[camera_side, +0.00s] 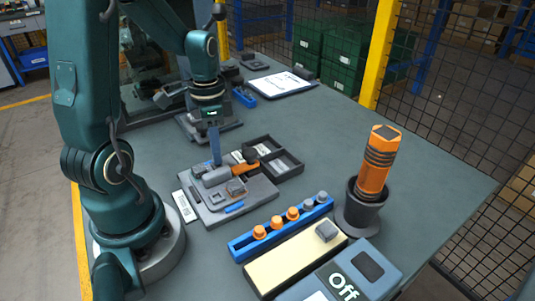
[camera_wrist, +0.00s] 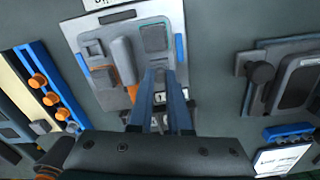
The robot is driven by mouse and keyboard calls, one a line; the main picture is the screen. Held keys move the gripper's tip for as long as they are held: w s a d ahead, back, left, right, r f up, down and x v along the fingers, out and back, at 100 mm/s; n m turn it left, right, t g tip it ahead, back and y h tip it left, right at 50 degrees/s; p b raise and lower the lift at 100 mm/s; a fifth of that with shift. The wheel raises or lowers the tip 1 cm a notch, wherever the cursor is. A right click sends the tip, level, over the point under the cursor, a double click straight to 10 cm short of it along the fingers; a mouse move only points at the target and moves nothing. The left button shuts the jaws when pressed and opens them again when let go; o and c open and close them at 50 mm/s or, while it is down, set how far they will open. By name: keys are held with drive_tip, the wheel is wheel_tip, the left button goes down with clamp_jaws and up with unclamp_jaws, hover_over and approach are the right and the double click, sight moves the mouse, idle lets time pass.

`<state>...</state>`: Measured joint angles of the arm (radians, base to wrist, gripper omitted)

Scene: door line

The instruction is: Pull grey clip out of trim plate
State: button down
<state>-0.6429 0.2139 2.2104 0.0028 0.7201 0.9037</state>
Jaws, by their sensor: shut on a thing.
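The trim plate (camera_side: 262,196) is a flat grey plate lying on the bench, with several small parts on it. In the wrist view the plate (camera_wrist: 88,45) fills the upper middle. My gripper (camera_side: 216,163) points down at the plate's far side, its blue fingers close together. I cannot tell whether the clip still touches the plate.
A blue rail (camera_side: 240,246) with orange and grey knobs lies in front of the plate. Black trays (camera_side: 288,164) sit beside the plate. An orange tool (camera_side: 376,165) stands in a dark holder (camera_side: 358,218) to the right. A box marked Off (camera_side: 345,285) is at the front.

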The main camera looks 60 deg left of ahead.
drive_tip(key=shift+r, duration=0.35)
drive_tip(key=shift+r, duration=2.95)
